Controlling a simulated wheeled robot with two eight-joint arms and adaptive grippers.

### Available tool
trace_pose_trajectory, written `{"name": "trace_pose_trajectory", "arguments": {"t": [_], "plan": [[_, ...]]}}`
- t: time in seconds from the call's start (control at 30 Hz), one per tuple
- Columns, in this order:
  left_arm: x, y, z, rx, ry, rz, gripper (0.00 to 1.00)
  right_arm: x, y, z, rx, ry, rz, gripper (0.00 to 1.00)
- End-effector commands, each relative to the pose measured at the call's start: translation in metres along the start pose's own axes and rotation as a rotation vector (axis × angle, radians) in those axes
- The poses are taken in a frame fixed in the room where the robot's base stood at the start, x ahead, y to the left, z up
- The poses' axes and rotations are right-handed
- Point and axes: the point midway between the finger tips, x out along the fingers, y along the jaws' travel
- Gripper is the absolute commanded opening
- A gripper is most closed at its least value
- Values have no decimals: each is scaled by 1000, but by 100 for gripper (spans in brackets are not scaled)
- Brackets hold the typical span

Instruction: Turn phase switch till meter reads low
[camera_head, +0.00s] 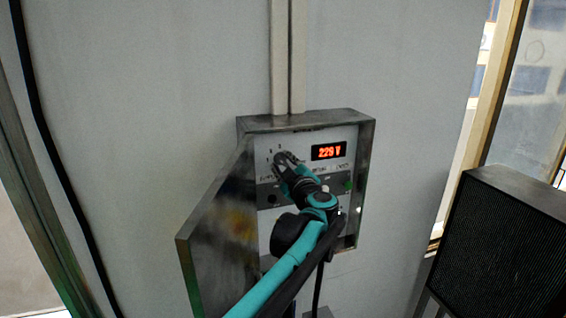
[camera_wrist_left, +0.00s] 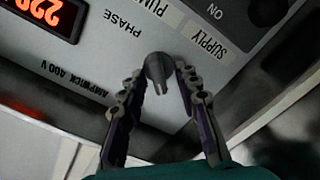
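The phase switch is a grey round knob with a pointer, beside the label PHASE in the left wrist view (camera_wrist_left: 158,71). In the head view it is mostly covered by my gripper at the upper left of the panel. The meter (camera_head: 329,151) is a small dark display with glowing orange digits that seem to read about 229 V; it is partly cut off in the left wrist view (camera_wrist_left: 45,14). My left gripper (camera_wrist_left: 159,72) has one finger on each side of the knob, with small gaps appearing between the fingertips and it. My right gripper is out of view.
The panel sits in a grey metal box (camera_head: 368,180) on a wall, its door (camera_head: 215,245) swung open to the left. A black supply switch (camera_wrist_left: 268,10) is close to the knob. A dark ribbed unit (camera_head: 505,245) stands at the right.

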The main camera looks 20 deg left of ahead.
Motion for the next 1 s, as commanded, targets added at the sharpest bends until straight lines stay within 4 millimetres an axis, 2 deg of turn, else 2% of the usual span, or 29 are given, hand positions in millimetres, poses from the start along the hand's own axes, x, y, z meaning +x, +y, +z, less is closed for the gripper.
{"name": "trace_pose_trajectory", "arguments": {"t": [0.2,0.23,0.33,0.73,1.0], "plan": [[0,0,0,0,0,1,32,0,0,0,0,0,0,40],[0,0,0,0,0,0,27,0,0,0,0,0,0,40],[0,0,0,0,0,0,0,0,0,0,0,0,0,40],[0,-1,0,-28,0,0,0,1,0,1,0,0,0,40],[0,-2,1,-175,0,0,0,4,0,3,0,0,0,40]]}}
